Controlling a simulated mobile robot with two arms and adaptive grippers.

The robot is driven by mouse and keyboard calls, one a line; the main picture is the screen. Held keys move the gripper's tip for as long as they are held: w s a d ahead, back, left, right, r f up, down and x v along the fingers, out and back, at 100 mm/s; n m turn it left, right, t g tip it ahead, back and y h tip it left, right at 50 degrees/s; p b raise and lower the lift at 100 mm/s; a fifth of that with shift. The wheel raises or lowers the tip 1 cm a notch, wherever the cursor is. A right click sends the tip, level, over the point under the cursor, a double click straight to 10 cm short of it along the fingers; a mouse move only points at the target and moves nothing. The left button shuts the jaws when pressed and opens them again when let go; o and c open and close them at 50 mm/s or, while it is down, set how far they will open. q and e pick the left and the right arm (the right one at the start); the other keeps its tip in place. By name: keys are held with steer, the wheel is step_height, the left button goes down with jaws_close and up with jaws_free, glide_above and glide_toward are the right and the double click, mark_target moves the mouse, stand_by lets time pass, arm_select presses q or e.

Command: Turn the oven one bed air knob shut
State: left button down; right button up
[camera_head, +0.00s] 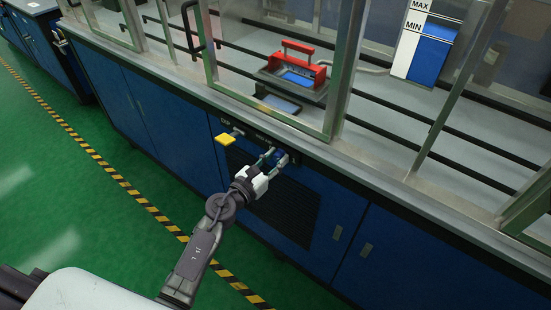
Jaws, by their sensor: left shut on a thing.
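My left gripper (274,159) reaches up to the front panel of the blue bench (185,112), just below the grey worktop edge. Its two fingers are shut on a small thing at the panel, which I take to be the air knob. The fingers largely hide that thing, so its shape and turn angle cannot be made out. My right gripper does not show.
Above the panel, a glazed metal frame (337,75) encloses a red-handled tray (297,69) and a white-and-blue level gauge marked MAX and MIN (423,48). A dark vent grille (285,208) lies below the gripper. The green floor (70,170) at left is open, with a yellow-black stripe.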

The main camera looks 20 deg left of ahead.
arm_select(q)
steer(key=shift+n, duration=0.3)
steer(key=n+p, duration=0.1)
steer(key=n, duration=0.1)
steer(key=shift+r+n, duration=0.1)
steer(key=shift+n, duration=0.2)
steer(key=n+p, duration=0.2)
steer(key=n, duration=0.3)
steer(key=shift+a, duration=0.1)
steer(key=n+p, duration=0.1)
steer(key=n, duration=0.4)
steer(key=shift+n, duration=0.4)
steer(key=shift+w+n+p, duration=0.1)
steer(key=shift+n+p, duration=0.4)
steer(key=shift+n, duration=1.4)
steer(key=c, duration=0.8)
jaws_free()
steer(key=shift+f, duration=0.25)
steer(key=shift+c, duration=0.2)
